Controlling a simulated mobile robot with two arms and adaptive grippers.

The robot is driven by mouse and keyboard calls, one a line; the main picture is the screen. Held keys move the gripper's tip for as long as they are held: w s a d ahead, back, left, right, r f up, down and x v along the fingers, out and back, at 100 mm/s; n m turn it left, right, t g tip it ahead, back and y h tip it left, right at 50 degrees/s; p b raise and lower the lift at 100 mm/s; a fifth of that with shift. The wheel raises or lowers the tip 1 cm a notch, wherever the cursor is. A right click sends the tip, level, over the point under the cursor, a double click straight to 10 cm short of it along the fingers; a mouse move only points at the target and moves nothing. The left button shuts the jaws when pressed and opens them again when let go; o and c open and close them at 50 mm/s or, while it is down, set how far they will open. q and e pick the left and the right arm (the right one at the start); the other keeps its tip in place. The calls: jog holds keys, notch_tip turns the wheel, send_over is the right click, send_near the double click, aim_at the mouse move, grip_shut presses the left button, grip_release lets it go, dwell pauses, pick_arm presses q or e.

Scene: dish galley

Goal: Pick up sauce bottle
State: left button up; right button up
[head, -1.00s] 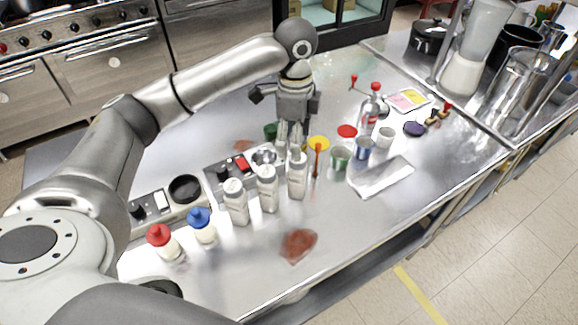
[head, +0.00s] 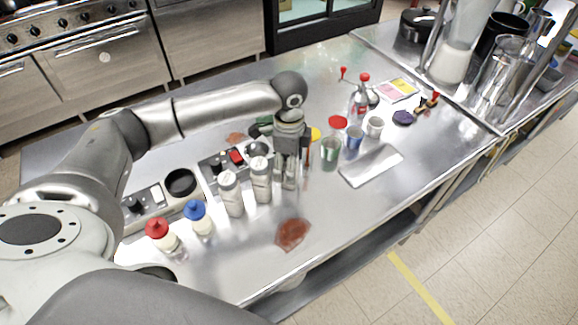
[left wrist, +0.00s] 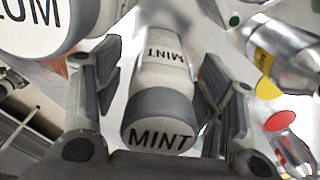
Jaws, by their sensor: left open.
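A white bottle with a grey cap lettered MINT (left wrist: 160,125) stands between the fingers of my left gripper (left wrist: 158,65) in the left wrist view. The jaws are open, one finger on each side of it, with gaps visible. In the head view my left gripper (head: 288,182) points down and mostly hides this bottle. Two similar white bottles (head: 231,195) (head: 261,182) stand to its left. Two squeeze bottles, one with a red cap (head: 160,237) and one with a blue cap (head: 199,219), stand farther left. My right gripper is not in view.
A neighbouring bottle (left wrist: 35,22) is close beside the left finger. Right of the gripper are a green can (head: 330,153), a blue can (head: 354,138), a white cup (head: 375,127) and a metal tray (head: 371,166). A reddish-brown patch (head: 292,234) lies on the clear counter front.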

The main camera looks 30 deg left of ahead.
pick_arm(q)
jog(key=shift+c, duration=0.5)
jog(key=c, duration=1.2)
jog(key=shift+o, duration=0.2)
jog(key=shift+r, duration=0.2)
